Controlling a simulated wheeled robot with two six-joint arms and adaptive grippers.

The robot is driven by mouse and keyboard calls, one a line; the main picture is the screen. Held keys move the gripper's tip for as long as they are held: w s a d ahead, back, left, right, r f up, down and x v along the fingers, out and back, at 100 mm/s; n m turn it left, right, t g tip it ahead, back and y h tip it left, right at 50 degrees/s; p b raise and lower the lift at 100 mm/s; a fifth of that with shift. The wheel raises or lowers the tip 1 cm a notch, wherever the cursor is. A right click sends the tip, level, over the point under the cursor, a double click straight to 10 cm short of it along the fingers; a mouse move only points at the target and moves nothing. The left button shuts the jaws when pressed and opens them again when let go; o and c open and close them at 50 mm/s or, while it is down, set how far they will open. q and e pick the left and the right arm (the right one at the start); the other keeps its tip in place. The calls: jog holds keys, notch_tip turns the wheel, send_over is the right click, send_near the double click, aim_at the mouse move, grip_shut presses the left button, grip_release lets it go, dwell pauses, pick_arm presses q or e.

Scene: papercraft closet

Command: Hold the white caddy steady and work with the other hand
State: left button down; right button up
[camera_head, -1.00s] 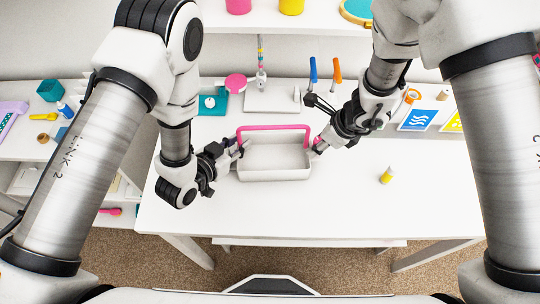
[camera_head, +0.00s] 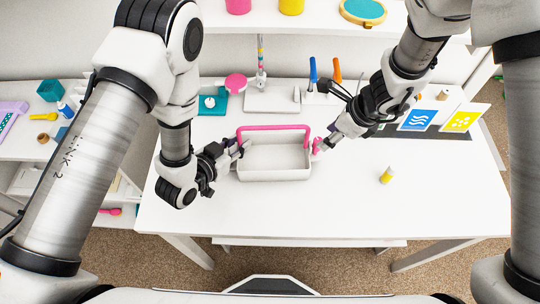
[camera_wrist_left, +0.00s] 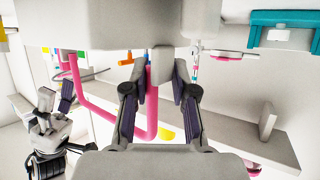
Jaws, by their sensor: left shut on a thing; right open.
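The white caddy (camera_head: 274,174) is an open tray with a pink handle (camera_head: 274,128), upright on the white table. My left gripper (camera_head: 238,151) is shut on the caddy's left end; in the left wrist view its fingers (camera_wrist_left: 160,78) sit on either side of a white part of the caddy, beside the pink handle. My right gripper (camera_head: 322,146) is open, just right of the caddy. A small pink piece (camera_head: 317,145) shows at its fingertips; I cannot tell what it belongs to. The right gripper also shows in the left wrist view (camera_wrist_left: 55,99).
Behind are a teal holder (camera_head: 213,103), a stand with blue and orange-handled tools (camera_head: 314,70), and blue (camera_head: 418,120) and yellow (camera_head: 463,119) cards. The table's front is clear.

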aim_at(319, 140)
jog(key=w+r+n, duration=0.1)
jog(key=a+n+g+y, duration=0.1)
jog(key=n, duration=0.1)
jog(key=w+a+r+n, duration=0.1)
jog(key=n, duration=0.1)
jog(key=shift+w+r+g+y, duration=0.3)
jog(key=shift+w+r, duration=0.05)
jog(key=w+d+r+n+g+h, duration=0.1)
jog(key=d+r+n+g+h, duration=0.1)
jog(key=d+r+n+g, duration=0.3)
jog(key=a+f, duration=0.1)
jog(key=f, duration=0.3)
jog(key=s+a+f+n+t, duration=0.1)
jog(key=a+f, duration=0.1)
jog(key=f, duration=0.3)
jog(key=s+a+f+t, duration=0.1)
jog(key=a+f, duration=0.1)
jog(key=f, duration=0.2)
jog(key=shift+f, duration=0.15)
